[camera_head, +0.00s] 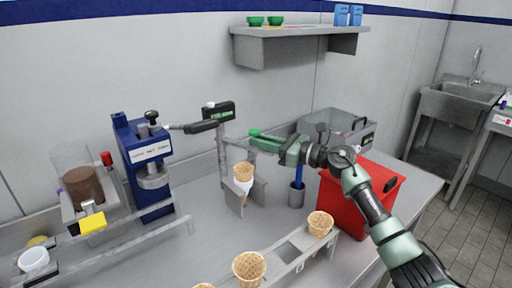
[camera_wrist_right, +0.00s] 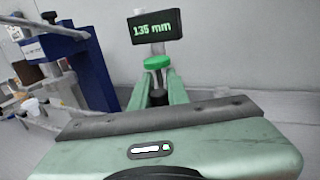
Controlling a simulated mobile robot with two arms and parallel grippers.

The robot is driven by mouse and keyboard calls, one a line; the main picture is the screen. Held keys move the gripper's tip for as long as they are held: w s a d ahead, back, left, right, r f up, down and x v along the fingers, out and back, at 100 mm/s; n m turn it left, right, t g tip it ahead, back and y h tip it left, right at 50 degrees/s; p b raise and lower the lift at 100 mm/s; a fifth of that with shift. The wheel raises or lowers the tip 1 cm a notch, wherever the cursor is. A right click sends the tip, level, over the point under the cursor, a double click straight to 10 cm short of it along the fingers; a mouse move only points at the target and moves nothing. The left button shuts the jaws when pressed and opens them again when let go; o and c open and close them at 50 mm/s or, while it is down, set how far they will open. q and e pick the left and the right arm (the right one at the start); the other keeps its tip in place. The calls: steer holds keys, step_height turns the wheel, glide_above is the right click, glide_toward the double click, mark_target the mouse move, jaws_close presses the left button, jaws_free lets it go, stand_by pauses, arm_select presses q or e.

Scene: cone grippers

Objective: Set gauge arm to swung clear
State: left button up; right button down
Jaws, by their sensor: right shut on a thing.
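The gauge's display box (camera_head: 219,112) stands on a grey post left of my right gripper (camera_head: 264,139). In the right wrist view the display (camera_wrist_right: 158,27) reads 135 mm. A bright green knob (camera_wrist_right: 158,62) sits between my right fingers, which are shut on it. The knob also shows at the fingertips in the head view (camera_head: 256,132). A dark bar (camera_head: 201,127) reaches left from below the display toward the blue press. How the knob joins the gauge arm is partly hidden by my gripper. My left gripper is out of view.
A waffle cone (camera_head: 243,170) stands in a grey holder below the gauge. The blue press (camera_head: 147,165) is to the left. More cones (camera_head: 249,267) stand in the front rack.

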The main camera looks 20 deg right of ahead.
steer(key=c, duration=1.4)
jaws_free()
steer(key=shift+o, duration=0.2)
steer(key=shift+r, duration=0.1)
step_height(320, 180, up, 20)
